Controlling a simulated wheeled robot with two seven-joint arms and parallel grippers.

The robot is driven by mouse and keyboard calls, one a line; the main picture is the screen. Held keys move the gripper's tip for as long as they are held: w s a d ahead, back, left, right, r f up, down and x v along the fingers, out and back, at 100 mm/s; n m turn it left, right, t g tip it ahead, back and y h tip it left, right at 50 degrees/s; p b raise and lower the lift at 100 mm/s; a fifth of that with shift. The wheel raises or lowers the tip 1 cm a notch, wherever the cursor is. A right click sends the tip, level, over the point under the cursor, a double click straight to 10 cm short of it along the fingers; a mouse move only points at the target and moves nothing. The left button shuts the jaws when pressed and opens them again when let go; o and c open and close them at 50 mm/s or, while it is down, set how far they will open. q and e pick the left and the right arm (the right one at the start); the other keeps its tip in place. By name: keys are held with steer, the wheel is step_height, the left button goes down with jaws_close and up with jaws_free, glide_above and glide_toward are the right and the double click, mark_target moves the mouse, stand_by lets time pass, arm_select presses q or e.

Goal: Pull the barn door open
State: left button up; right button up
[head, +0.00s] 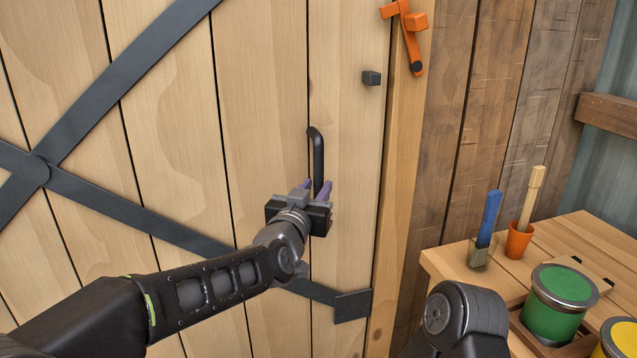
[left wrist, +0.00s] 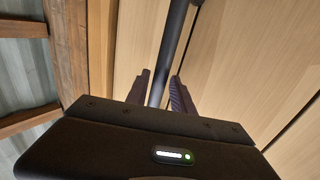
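The barn door (head: 265,120) is pale wood planks with dark metal straps, and it looks shut against its post. Its black upright bar handle (head: 317,150) is near the right edge; it also shows in the left wrist view (left wrist: 173,40). My left gripper (head: 318,187) is at the handle's lower part. In the left wrist view, its two purple fingers (left wrist: 162,78) stand apart, one on each side of the bar, with the bar between them. The gripper looks open. The handle's lower end is hidden by the gripper. My right gripper is out of view.
An orange latch (head: 410,42) hangs on the post, clear of the small black block (head: 371,78) on the door. A wooden bench (head: 450,262) at lower right bears brushes, an orange cup (head: 519,240), a green can (head: 556,310) and a yellow can (head: 620,340).

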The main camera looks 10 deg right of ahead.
arm_select(q)
steer(key=shift+x, duration=1.15)
steer(key=shift+c, duration=0.2)
jaws_close()
stand_by(0.4)
